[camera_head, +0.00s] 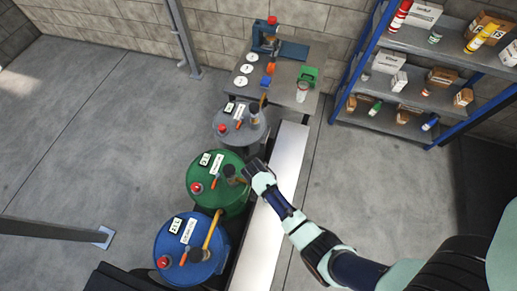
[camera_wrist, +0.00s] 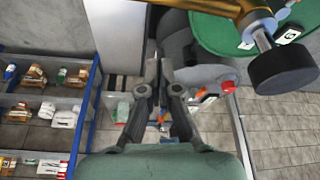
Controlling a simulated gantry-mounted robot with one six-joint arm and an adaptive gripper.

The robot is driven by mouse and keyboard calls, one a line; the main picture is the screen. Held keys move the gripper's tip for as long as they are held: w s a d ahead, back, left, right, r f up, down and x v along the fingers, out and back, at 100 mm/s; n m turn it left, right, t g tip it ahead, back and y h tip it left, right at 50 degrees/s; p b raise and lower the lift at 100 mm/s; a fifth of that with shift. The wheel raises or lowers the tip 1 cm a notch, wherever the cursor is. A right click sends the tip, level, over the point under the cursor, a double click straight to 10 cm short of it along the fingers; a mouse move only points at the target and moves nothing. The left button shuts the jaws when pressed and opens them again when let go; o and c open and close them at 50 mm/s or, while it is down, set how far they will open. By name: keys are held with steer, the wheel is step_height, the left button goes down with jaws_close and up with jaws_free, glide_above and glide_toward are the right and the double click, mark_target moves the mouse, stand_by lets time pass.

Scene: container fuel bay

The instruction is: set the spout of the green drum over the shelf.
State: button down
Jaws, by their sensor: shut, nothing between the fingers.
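The green drum (camera_head: 207,198) stands between a blue drum and a grey drum. Its top also shows in the wrist view (camera_wrist: 216,36). A brass spout (camera_wrist: 258,20) with a black end piece (camera_wrist: 283,69) crosses the top right of the wrist view, in front of the green drum. It runs left out of the picture's top edge, so its tip cannot be seen. The pale shelf (camera_head: 272,205) runs along the drums' right side. My gripper (camera_head: 245,172) is shut and empty at the green drum's right edge, beside the dark spout parts. Its closed fingers show in the wrist view (camera_wrist: 158,72).
The blue drum (camera_head: 182,270) and grey drum (camera_head: 226,131) have similar fittings close by. A workbench (camera_head: 322,78) stands behind. A blue-framed rack (camera_head: 415,88) holds boxes and bottles at right. Open floor (camera_head: 365,195) lies right of the shelf.

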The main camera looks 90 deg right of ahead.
steer(key=shift+v, duration=1.7)
steer(key=shift+w+d, duration=0.1)
steer(key=shift+d, duration=0.1)
